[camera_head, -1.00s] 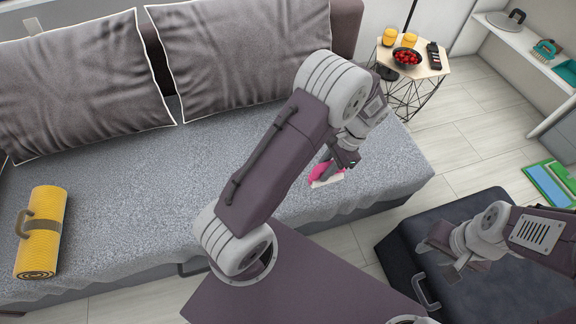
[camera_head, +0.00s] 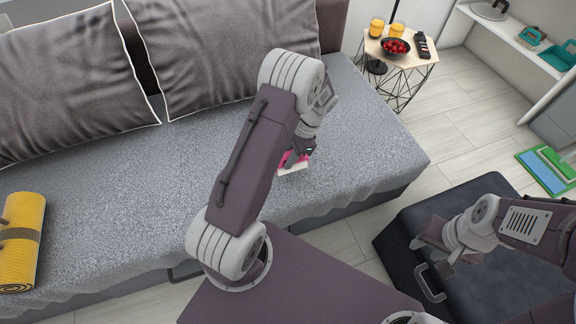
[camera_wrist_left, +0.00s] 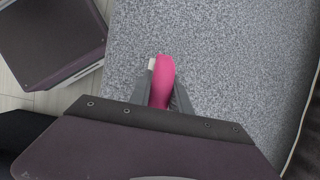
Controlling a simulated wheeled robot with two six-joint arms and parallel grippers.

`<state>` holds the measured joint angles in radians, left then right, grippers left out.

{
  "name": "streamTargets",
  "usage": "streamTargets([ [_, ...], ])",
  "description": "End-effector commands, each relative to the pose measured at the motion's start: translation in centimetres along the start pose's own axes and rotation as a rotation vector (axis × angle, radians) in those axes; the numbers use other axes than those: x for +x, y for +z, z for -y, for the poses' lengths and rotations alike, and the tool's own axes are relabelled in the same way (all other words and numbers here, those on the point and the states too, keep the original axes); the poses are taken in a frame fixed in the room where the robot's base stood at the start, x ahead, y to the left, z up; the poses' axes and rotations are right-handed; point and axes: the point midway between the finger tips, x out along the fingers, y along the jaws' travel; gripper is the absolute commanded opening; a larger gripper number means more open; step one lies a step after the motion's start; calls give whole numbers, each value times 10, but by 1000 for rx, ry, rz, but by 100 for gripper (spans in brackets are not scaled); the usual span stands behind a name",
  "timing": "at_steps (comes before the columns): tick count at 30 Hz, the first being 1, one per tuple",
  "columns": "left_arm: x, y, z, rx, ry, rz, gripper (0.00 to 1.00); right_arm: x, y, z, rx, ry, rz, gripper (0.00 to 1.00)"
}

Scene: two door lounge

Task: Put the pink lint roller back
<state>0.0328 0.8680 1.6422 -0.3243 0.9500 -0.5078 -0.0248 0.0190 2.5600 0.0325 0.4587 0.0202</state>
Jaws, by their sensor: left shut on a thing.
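The pink lint roller (camera_head: 291,161) shows at the tip of my left gripper (camera_head: 303,152), over the grey sofa seat. Its white roll end sticks out below the fingers. In the left wrist view the pink handle (camera_wrist_left: 162,80) lies between the two fingers of my left gripper (camera_wrist_left: 166,92), which is shut on it. I cannot tell if the roller still touches the seat. My right gripper (camera_head: 432,250) is over the dark ottoman at the lower right, with its fingers apart and nothing seen between them.
The sofa (camera_head: 110,190) carries grey cushions and a rolled yellow mat (camera_head: 22,240). A side table (camera_head: 420,62) holds a bowl of red fruit (camera_head: 396,47), yellow cups and a remote. A white shelf (camera_head: 510,35) holds teal cleaning tools. The ottoman (camera_head: 510,285) stands front right.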

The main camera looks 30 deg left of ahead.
Motion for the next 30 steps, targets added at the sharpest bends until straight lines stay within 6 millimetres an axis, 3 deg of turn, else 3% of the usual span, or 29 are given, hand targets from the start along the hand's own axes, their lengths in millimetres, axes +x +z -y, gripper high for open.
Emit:
streamTargets([
  [5, 34, -14, -1, 0, 1, 2, 0, 22, 2, 0, 0, 0, 0, 38],
  [15, 36, -14, -1, 0, 1, 1, 0, 20, 2, 0, 0, 0, 0, 38],
  [16, 36, -15, -1, 0, 1, 1, 26, 20, 2, 0, 0, 0, 0, 38],
  [18, 36, -15, -1, 0, 1, 1, 45, 20, 2, 0, 0, 0, 0, 38],
  [27, 35, -14, -1, 0, 1, 1, 45, 20, 2, 0, 0, 0, 0, 38],
  [30, 24, -13, -1, 0, 0, 0, 45, 14, 2, 0, 0, 0, 0, 38],
])
